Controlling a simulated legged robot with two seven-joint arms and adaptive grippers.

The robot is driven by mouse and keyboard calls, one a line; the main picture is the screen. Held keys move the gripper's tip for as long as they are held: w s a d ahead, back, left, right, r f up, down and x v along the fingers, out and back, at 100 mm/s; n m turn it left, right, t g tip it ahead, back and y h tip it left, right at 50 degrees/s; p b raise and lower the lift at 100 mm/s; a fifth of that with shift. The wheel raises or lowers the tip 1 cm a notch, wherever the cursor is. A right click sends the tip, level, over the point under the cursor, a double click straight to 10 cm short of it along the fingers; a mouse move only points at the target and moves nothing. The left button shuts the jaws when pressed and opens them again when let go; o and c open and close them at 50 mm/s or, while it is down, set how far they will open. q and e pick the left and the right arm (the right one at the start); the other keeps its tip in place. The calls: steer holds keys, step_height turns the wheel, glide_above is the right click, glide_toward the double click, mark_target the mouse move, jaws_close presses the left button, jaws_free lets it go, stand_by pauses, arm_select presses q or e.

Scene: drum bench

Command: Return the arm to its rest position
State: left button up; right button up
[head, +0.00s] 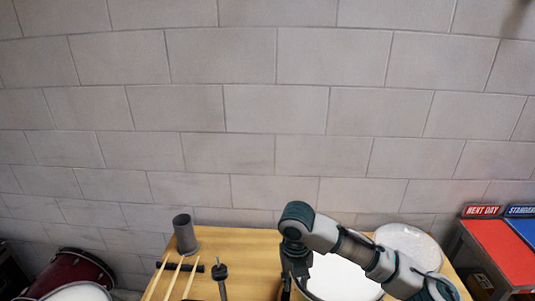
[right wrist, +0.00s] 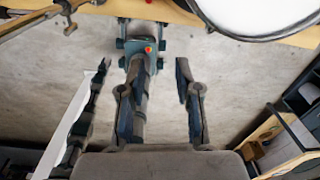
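My right arm (head: 350,245) comes in from the right in the head view and bends downward over the bench. Its gripper (head: 288,285) hangs low at the picture's bottom edge, beside the left rim of a white drum (head: 345,278). In the right wrist view the right gripper (right wrist: 160,108) shows two spread fingers. It is open, with nothing held between them. The floor and what look like parts of my own body lie beyond the fingers. My left gripper does not show clearly in either view.
The wooden bench (head: 240,242) carries a grey cup (head: 185,235), light drumsticks (head: 172,278) on a dark rest (head: 192,268), a dark upright tool (head: 221,281) and a second white round head (head: 407,241). A dark red drum (head: 75,268) stands left; a red bin (head: 500,250) right.

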steer(key=s+a+f+m+t+y, duration=0.1)
steer(key=s+a+f+m+y, duration=0.15)
steer(key=f+m, duration=0.4)
steer(key=s+a+f+m+y, duration=0.2)
steer(key=s+f+m, duration=0.2)
steer(key=f, duration=0.5)
steer(key=s+a+f+m+t+y, duration=0.1)
steer(key=s+a+f+m+y, duration=0.15)
steer(key=f+m, duration=0.45)
steer(key=s+d+f+m+t+h, duration=0.1)
steer(key=s+d+f+m+h, duration=0.2)
steer(key=s+d+f+m, duration=0.5)
steer(key=s+d+f+m+t+h, duration=0.1)
steer(key=s+d+f+m+h, duration=0.3)
steer(key=s+d+m, duration=0.75)
step_height(320, 180, down, 28)
steer(key=d+f+n+g, duration=0.1)
steer(key=d+n+g, duration=0.1)
arm_select(q)
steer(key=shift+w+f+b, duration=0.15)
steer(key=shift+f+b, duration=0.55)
steer(key=shift+b, duration=0.1)
arm_select(e)
steer(key=s+d+f+g, duration=0.1)
steer(key=s+d+f, duration=0.1)
steer(key=s+f, duration=1.3)
steer(key=shift+s+d+f+y, duration=0.25)
steer(key=shift+s+d+y, duration=0.1)
steer(key=shift+s, duration=0.5)
